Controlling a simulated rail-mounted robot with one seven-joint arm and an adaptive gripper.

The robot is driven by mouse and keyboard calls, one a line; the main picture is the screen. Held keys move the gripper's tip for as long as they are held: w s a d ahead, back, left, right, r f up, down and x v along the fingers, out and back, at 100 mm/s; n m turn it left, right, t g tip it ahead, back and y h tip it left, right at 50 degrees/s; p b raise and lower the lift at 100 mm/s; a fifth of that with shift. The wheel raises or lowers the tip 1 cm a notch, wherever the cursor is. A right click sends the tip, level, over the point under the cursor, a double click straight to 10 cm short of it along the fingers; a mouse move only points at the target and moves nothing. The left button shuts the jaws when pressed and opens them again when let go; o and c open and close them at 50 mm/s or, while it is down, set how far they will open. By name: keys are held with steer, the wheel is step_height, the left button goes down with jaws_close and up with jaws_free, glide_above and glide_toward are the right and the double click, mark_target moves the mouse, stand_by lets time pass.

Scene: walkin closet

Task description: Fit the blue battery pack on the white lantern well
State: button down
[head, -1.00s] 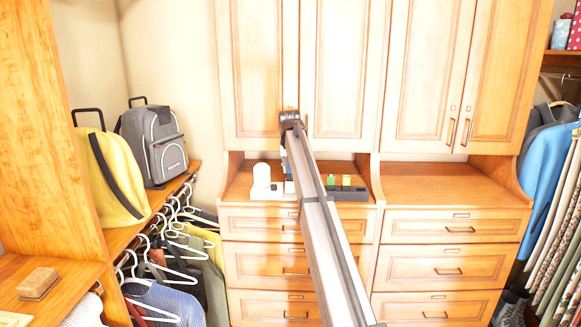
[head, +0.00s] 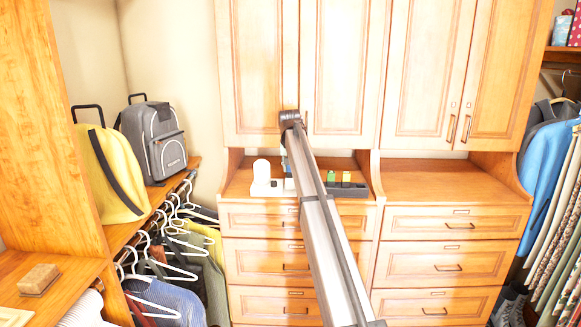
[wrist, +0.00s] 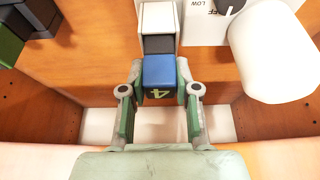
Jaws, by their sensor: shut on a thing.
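The blue battery pack (wrist: 159,74), marked with a 4, is between the fingertips of my gripper (wrist: 160,88) in the wrist view. My gripper is shut on its two sides. A white well (wrist: 160,14) with a dark grey area lies just beyond the pack, in line with it. I cannot tell whether the pack touches or enters it. The white lantern's rounded body (wrist: 272,50) shows at the right, beside a panel marked LOW. In the head view the white lantern (head: 262,171) stands on the left counter, and my arm mostly hides the gripper and pack.
A dark tray (head: 352,192) holds a green block (head: 331,177) and a yellow block (head: 346,177) right of my arm. Upper cabinets (head: 340,75) hang above the counter, and side panels bound it. The right-hand counter (head: 440,181) is clear.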

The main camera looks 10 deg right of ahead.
steer(key=shift+f, duration=0.75)
steer(key=c, duration=0.8)
jaws_free()
steer(key=shift+o, duration=0.2)
steer(key=shift+r, duration=0.1)
steer(key=v, duration=1.2)
